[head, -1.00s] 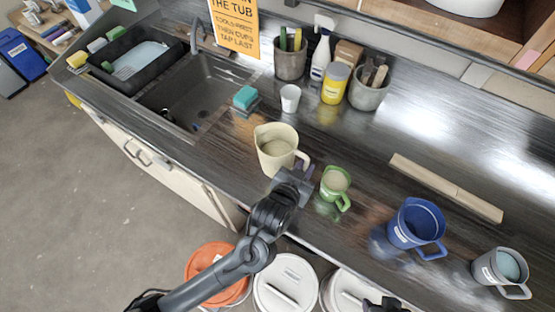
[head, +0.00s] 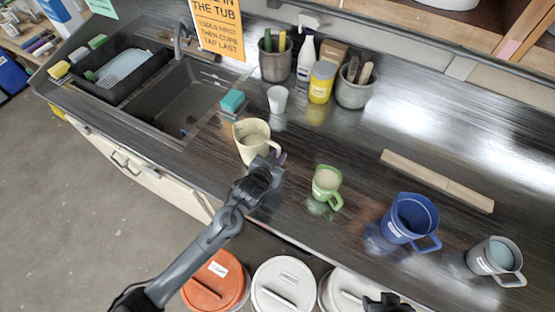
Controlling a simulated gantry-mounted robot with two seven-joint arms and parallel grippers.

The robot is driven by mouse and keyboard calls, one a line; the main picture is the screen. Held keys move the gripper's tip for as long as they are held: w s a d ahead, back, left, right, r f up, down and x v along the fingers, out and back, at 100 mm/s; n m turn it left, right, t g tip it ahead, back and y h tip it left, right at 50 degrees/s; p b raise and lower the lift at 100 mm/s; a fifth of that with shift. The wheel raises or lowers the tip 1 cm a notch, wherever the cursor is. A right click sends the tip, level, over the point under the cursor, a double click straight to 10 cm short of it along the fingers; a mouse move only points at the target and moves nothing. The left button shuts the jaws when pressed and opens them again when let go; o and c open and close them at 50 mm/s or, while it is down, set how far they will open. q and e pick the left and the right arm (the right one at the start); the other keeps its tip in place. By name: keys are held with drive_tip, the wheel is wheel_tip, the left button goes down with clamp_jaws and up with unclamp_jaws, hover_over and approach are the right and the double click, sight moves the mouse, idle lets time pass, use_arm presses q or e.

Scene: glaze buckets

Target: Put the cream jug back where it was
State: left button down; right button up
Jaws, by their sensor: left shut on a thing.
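The cream jug (head: 251,139) is upright over the dark counter, just right of the sink, with its handle towards the lower right. My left gripper (head: 275,161) is shut on its handle; the wrist hides part of the handle and fingers. I cannot tell whether the jug's base touches the counter. A green jug (head: 326,180), a blue jug (head: 409,216) and a grey jug (head: 492,258) stand in a slanting row to the right. Part of my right gripper (head: 386,302) shows at the bottom edge; its fingers are not clear.
A white cup (head: 277,99) and teal sponge (head: 232,101) sit behind the jug. The sink (head: 180,105) is left. A wooden strip (head: 437,181) lies behind the blue jug. Lidded buckets, one orange (head: 214,282), stand below the counter's front edge. Counter between cream and green jugs is clear.

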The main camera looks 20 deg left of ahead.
use_arm(q)
drive_tip(key=shift+f, duration=0.8)
drive_tip(key=shift+f, duration=0.1)
drive_tip(key=c, duration=1.1)
unclamp_jaws()
drive_tip(key=shift+f, duration=0.1)
drive_tip(key=shift+o, duration=0.2)
drive_tip(key=shift+s, duration=0.15)
drive_tip(key=v, duration=1.2)
drive_tip(key=s+a+f+g+y, duration=0.1)
drive_tip(key=s+a+f+g, duration=0.1)
drive_tip(key=s, duration=0.9)
drive_tip(key=s+a+f+g+y, duration=0.1)
drive_tip(key=s+a+g, duration=0.4)
drive_tip(key=s, duration=0.6)
drive_tip(key=f+g, duration=0.1)
drive_tip(key=g, duration=0.1)
drive_tip(key=shift+n+g+p, duration=0.3)
drive_tip(key=shift+n+p, duration=0.05)
drive_tip(key=shift+n, duration=0.05)
